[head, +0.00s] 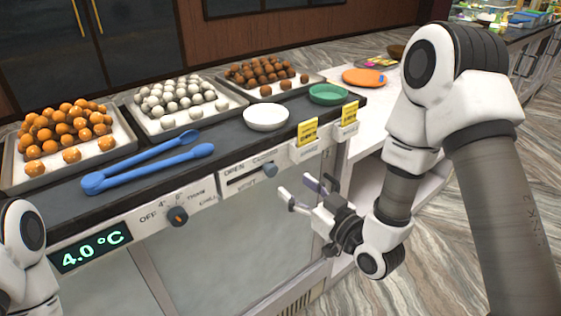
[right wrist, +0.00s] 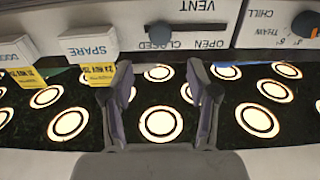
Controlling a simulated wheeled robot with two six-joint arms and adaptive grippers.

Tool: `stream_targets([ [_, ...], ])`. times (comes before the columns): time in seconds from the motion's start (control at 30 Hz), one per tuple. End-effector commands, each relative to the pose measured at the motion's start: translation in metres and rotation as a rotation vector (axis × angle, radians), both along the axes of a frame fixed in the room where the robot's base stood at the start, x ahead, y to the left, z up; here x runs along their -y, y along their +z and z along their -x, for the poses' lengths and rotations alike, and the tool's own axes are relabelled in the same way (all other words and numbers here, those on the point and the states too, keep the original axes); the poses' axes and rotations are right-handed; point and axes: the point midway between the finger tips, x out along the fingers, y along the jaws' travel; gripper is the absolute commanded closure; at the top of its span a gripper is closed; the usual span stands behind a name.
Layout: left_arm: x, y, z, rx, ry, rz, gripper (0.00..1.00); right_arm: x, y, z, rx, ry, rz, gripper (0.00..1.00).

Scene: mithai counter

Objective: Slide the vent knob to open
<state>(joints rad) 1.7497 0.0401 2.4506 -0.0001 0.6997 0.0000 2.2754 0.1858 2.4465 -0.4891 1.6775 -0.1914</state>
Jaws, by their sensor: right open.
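The vent knob (head: 270,169) is a small grey-blue knob on a dark slot in the counter's front panel. It sits at the slot's right end, under the word CLOSED; OPEN is printed at the left end. In the right wrist view the panel looks upside down, and the knob (right wrist: 160,34) is beside CLOSED. My right gripper (head: 300,192) is open and empty, in front of the panel, lower and to the right of the knob. In the right wrist view its fingers (right wrist: 157,88) are spread, apart from the knob. My left gripper is out of view.
Left of the vent are a dial (head: 177,216) and a 4.0 °C display (head: 90,247). Yellow tags (head: 308,132) hang to the right. Blue tongs (head: 150,167), a white bowl (head: 266,117) and sweet trays stand on the counter above. Space before the panel is clear.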

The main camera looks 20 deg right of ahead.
Motion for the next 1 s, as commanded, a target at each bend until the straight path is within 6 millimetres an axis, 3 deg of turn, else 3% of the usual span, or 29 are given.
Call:
stream_targets([
  [0.37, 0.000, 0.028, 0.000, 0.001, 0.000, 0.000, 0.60, -0.023, 0.000, -0.060, -0.002, 0.003, 0.003, 0.41],
  [0.67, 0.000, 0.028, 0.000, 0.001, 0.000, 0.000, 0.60, -0.025, -0.003, -0.067, -0.004, 0.001, 0.000, 0.41],
  [0.83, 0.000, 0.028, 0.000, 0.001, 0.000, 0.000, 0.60, -0.025, -0.003, -0.067, -0.004, 0.001, 0.000, 0.98],
  [1.0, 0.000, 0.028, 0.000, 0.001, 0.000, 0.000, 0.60, -0.025, -0.003, -0.067, -0.003, 0.001, 0.000, 1.00],
])
